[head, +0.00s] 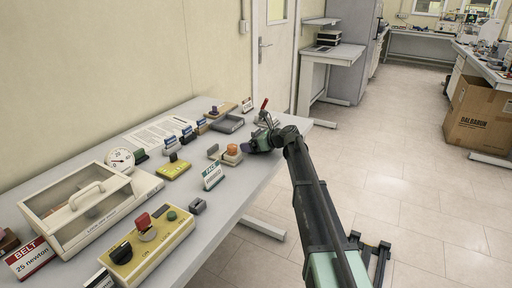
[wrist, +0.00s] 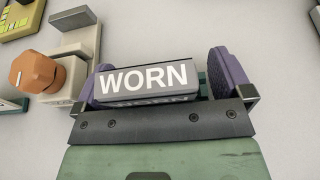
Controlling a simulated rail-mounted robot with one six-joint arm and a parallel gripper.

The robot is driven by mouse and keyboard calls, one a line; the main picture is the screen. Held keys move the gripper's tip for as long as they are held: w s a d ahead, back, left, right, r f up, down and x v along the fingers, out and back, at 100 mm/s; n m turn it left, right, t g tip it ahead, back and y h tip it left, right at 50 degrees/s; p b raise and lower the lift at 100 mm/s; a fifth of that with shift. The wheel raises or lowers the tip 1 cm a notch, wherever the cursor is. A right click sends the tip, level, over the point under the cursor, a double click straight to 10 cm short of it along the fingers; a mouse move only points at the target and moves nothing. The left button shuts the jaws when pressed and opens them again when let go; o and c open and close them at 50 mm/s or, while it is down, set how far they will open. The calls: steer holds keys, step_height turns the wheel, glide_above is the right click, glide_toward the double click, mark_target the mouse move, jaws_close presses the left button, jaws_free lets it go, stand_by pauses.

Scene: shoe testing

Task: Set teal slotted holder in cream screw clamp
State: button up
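In the wrist view, a grey block lettered WORN (wrist: 143,80) sits between the two purple fingers of my gripper (wrist: 170,82). A small teal part (wrist: 203,84) shows beside the block, close to the right finger; it may be the slotted holder, mostly hidden. Whether the fingers press on it, I cannot tell. The cream screw clamp with an orange knob (wrist: 36,72) is just left of my gripper. In the head view, this clamp (head: 231,158) stands on the table, left of my gripper (head: 260,143).
The PACE sign (head: 213,176) and a yellow gauge block (head: 173,169) stand left of the clamp. A grey tray (head: 228,123) lies behind it. A red-handled device (head: 265,104) is near my gripper. Bare table (head: 222,215) is in front.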

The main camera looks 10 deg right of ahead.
steer(key=c, duration=1)
step_height(320, 180, up, 20)
steer(key=p, duration=2)
